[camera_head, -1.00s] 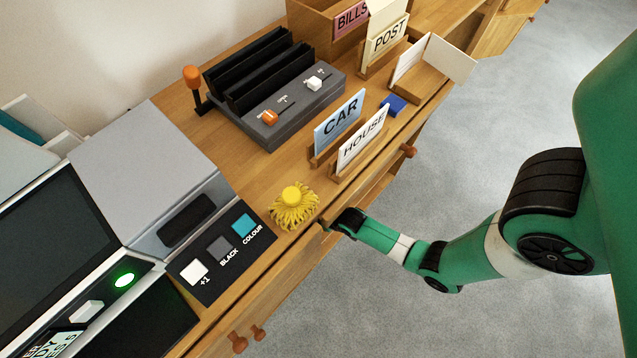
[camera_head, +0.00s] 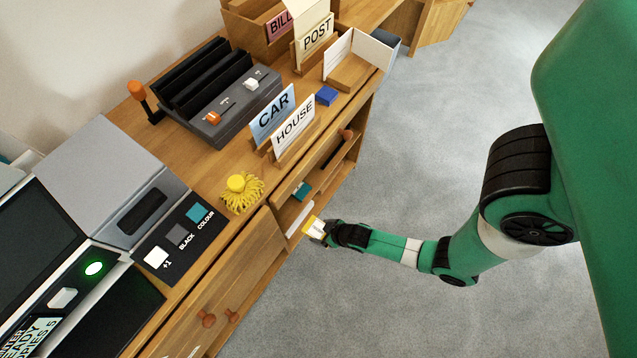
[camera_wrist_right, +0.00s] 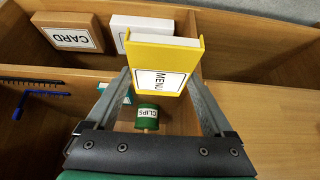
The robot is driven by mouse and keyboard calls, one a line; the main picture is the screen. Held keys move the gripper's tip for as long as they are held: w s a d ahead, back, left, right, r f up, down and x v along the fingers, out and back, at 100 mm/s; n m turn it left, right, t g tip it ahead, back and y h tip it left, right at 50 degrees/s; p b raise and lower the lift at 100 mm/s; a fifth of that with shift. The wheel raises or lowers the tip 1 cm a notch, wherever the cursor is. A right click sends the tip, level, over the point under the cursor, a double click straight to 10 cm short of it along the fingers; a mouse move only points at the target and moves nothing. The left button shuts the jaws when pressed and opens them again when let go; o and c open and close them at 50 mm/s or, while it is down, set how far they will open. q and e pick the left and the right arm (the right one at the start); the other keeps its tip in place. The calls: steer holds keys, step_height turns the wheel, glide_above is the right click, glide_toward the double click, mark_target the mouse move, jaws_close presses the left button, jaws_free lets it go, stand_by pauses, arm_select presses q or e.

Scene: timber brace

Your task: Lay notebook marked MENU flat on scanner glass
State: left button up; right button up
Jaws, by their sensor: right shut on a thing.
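The yellow notebook marked MENU (camera_wrist_right: 160,65) is in my right gripper (camera_wrist_right: 163,78), between its two fingers, with the label facing the right wrist camera. In the head view, the right gripper (camera_head: 322,232) holds the yellow and white notebook (camera_head: 312,225) just outside an open compartment (camera_head: 292,208) under the counter. The machine with a grey lid (camera_head: 105,180) stands at the left. A dark, glassy pane (camera_head: 35,232) lies beside the lid; I cannot tell for sure that it is the scanner glass. My left gripper is out of view.
On the counter stand a yellow tasselled object (camera_head: 242,195), CAR (camera_head: 271,117) and HOUSE (camera_head: 295,132) cards and a black-finned device (camera_head: 215,95).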

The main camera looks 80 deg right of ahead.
mark_target(321, 232)
steer(key=shift+w+r, duration=0.1)
steer(key=shift+r, duration=0.15)
arm_select(q)
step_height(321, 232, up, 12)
steer(key=p, duration=1.1)
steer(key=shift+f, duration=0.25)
arm_select(e)
step_height(321, 232, up, 11)
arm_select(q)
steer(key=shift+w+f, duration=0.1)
arm_select(e)
steer(key=shift+f, duration=0.15)
